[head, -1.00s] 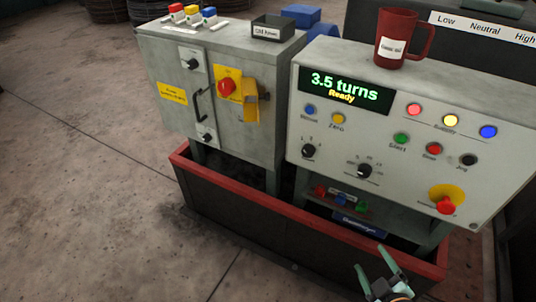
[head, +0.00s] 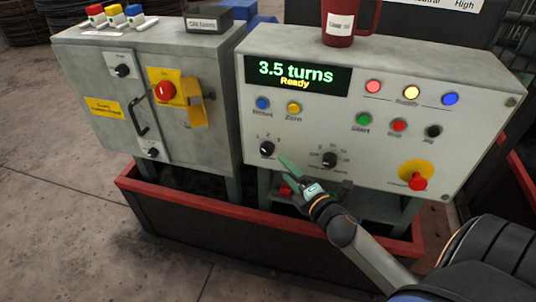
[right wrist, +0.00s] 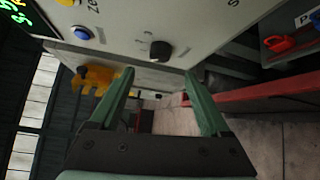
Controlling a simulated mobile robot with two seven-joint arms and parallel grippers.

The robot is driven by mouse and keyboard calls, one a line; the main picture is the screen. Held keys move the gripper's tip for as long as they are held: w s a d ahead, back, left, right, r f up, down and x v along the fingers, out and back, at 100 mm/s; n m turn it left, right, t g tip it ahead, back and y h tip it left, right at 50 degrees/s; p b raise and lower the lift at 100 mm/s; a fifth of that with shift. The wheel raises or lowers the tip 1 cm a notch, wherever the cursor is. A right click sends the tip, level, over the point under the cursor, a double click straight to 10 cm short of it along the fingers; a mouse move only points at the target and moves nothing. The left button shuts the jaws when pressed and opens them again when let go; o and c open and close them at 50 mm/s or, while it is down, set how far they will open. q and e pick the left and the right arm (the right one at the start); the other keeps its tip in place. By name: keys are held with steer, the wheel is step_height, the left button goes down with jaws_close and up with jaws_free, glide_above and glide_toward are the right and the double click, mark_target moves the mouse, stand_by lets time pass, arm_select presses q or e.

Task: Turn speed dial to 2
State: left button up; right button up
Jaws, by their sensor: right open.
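A light grey control panel (head: 400,95) carries two black dials in its lower part. The left dial (head: 267,148) has a few small marks above it; the right dial (head: 330,159) has several around it. Their lettering is too small to read surely. My right gripper (head: 287,172), with green fingers, is open and empty just below and right of the left dial. In the right wrist view, a black dial (right wrist: 160,50) shows beyond and between the open fingers, apart from them. My left gripper is out of view.
The display (head: 298,74) reads "3.5 turns Ready". Blue and yellow buttons sit above the left dial. A red stop knob (head: 418,182) is at lower right. A grey cabinet (head: 140,100) stands left, and a red-rimmed trough (head: 150,195) runs below.

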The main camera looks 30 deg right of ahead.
mark_target(269, 152)
steer(key=w, duration=0.7)
steer(key=shift+w+d+f, duration=0.3)
steer(key=shift+w+f, duration=0.1)
steer(key=shift+w, duration=0.5)
steer(key=shift+c, duration=0.2)
